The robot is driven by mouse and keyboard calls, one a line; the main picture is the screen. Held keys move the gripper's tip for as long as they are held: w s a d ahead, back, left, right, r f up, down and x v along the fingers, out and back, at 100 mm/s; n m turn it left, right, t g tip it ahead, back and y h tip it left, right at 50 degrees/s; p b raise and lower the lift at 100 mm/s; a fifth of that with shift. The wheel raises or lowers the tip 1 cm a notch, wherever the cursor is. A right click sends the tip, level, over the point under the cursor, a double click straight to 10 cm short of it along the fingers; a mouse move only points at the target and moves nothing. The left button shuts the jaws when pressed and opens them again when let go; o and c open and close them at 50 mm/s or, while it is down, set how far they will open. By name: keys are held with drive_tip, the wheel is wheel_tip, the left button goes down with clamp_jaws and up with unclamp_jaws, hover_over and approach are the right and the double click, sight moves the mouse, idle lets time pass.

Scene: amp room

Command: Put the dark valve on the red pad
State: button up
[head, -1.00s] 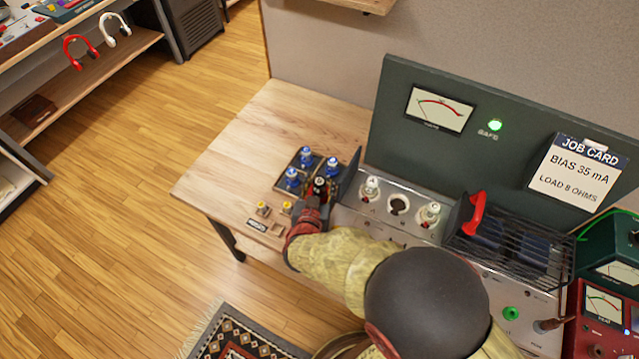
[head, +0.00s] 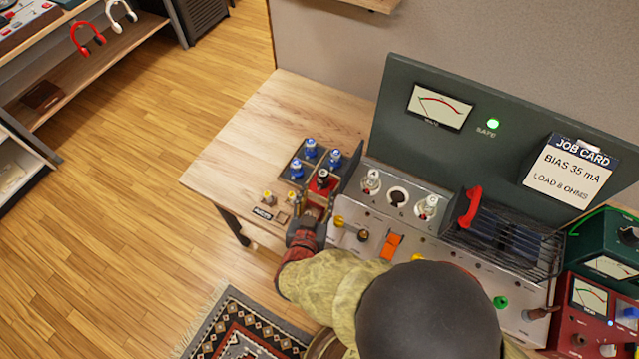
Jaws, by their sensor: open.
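The dark valve (head: 322,176) stands upright in the near right part of a small dark tray (head: 298,153), with a silvery top showing. The red pad (head: 324,187) shows around its foot, and the valve appears to stand on it. My gripper (head: 316,206) is open and empty, just on the near side of the valve and pad. A small gap shows between its fingers and the valve. My wrist and forearm hide part of the bench's near edge.
An upright dark panel stands close right of the tray. The amp chassis (head: 400,215) with white valves is further right. The bench's left part (head: 240,150) is clear.

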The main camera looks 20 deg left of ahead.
drive_tip(key=shift+s+d+r, duration=0.1)
drive_tip(key=shift+s+r, duration=0.1)
drive_tip(key=shift+s, duration=0.3)
drive_tip(key=w+r+m+g+y, duration=0.1)
drive_tip(key=w+r+g+y, duration=0.1)
drive_tip(key=w+r, duration=0.65)
drive_tip(key=d+r+g, duration=0.2)
drive_tip(key=d+r, duration=0.7)
drive_tip(key=r, duration=0.4)
drive_tip(key=s+d+r+g+h, duration=0.1)
drive_tip(key=s+d+r, duration=0.1)
drive_tip(key=s+d, duration=0.3)
drive_tip(key=s+d+r+m+g+h, duration=0.1)
drive_tip(key=s+d, duration=0.4)
drive_tip(key=d, duration=0.8)
drive_tip(key=s+d+r+g+h, duration=0.1)
drive_tip(key=s+d+r+h, duration=0.2)
drive_tip(key=d, duration=0.7)
drive_tip(key=shift+s+m, duration=0.3)
drive_tip(key=shift+s, duration=0.85)
